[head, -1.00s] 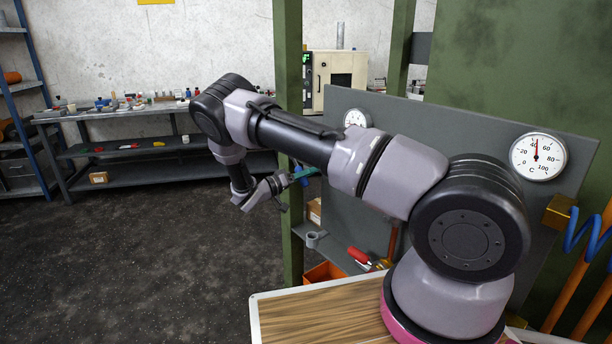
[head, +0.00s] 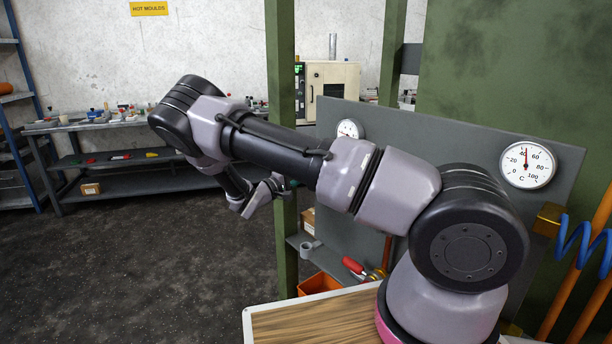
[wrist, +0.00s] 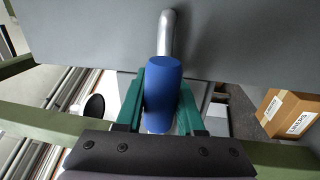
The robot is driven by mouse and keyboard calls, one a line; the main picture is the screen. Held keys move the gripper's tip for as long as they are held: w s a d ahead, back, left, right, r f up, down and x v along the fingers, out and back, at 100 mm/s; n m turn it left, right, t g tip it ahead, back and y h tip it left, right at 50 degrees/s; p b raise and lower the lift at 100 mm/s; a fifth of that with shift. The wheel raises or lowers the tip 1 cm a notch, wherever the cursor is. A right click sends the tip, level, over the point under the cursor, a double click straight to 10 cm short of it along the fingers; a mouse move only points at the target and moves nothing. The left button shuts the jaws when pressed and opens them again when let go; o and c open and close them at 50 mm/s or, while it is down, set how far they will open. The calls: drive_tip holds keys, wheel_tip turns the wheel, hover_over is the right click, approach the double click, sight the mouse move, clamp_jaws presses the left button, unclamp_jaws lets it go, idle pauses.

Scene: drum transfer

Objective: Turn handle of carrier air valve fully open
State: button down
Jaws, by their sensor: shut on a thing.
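The blue valve handle (wrist: 164,92) shows in the wrist view as a rounded blue grip on a bent grey metal rod. The rod (wrist: 167,35) runs up across the grey panel. My gripper (wrist: 163,100) has its two green fingers on either side of the blue grip, shut on it. The valve body is not seen in the wrist view. In the head view my arm covers the handle, and my gripper shows only in part by the green post.
A grey panel (head: 440,135) carries a dial gauge (head: 527,165) and a second gauge (head: 348,129). A green post (head: 281,100) stands close by the gripper. A cardboard box (wrist: 288,113) lies at right in the wrist view. A red-handled tool (head: 354,267) is below the panel.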

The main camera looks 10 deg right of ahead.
drive_tip(key=shift+r+n, duration=0.25)
drive_tip(key=shift+n, duration=0.15)
drive_tip(key=c, duration=0.5)
unclamp_jaws()
drive_tip(key=shift+a, duration=0.1)
drive_tip(key=v, duration=1)
drive_tip(key=shift+s+a, duration=0.15)
drive_tip(key=shift+a, duration=0.2)
